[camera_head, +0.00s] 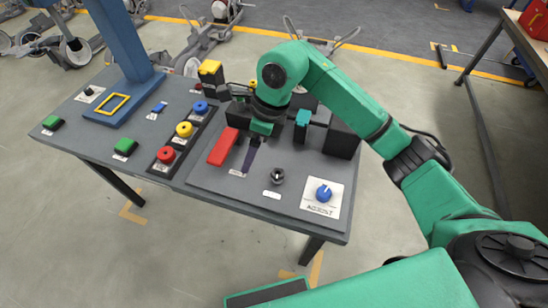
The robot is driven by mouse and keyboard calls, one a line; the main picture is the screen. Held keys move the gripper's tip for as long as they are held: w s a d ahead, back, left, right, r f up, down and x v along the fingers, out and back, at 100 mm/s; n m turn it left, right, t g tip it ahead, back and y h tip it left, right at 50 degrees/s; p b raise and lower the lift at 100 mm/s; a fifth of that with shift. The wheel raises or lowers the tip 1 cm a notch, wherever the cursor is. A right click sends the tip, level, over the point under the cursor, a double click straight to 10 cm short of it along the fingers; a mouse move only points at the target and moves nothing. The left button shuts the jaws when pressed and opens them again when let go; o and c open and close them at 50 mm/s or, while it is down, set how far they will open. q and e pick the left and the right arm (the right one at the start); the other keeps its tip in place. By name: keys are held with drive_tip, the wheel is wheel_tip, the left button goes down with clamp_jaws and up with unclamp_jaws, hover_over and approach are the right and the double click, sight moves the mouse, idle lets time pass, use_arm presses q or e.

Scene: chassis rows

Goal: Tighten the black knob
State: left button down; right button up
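The black knob (278,176) is a small round dark knob. It stands upright on the grey panel near the front of the table, with a white label just below it. My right arm comes in from the right, and its wrist end is over the back of the panel, behind and to the left of the knob. My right gripper (240,92) is small and partly hidden at the wrist. It is apart from the knob, and its finger opening cannot be made out. My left gripper is not in view.
A blue dial (324,193) on a white plate sits right of the knob. A red block (222,147) lies to its left. Coloured buttons and a blue post (122,40) occupy the table's left part. A dark box (342,138) stands behind. Panel space around the knob is clear.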

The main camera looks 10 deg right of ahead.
drive_tip(key=w+d+h, duration=0.3)
drive_tip(key=d+h, duration=0.1)
drive_tip(key=d, duration=0.3)
drive_tip(key=p, duration=0.1)
hover_over(278, 173)
drive_tip(key=shift+m, duration=0.4)
drive_tip(key=f, duration=0.6)
drive_tip(key=shift+s+f, duration=0.1)
drive_tip(key=shift+s, duration=0.1)
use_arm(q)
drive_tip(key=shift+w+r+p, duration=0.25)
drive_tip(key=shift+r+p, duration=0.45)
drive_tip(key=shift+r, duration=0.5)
use_arm(e)
drive_tip(key=f, duration=0.8)
drive_tip(key=shift+w+f, duration=0.1)
drive_tip(key=shift+w, duration=0.1)
drive_tip(key=shift+c, duration=0.4)
clamp_jaws()
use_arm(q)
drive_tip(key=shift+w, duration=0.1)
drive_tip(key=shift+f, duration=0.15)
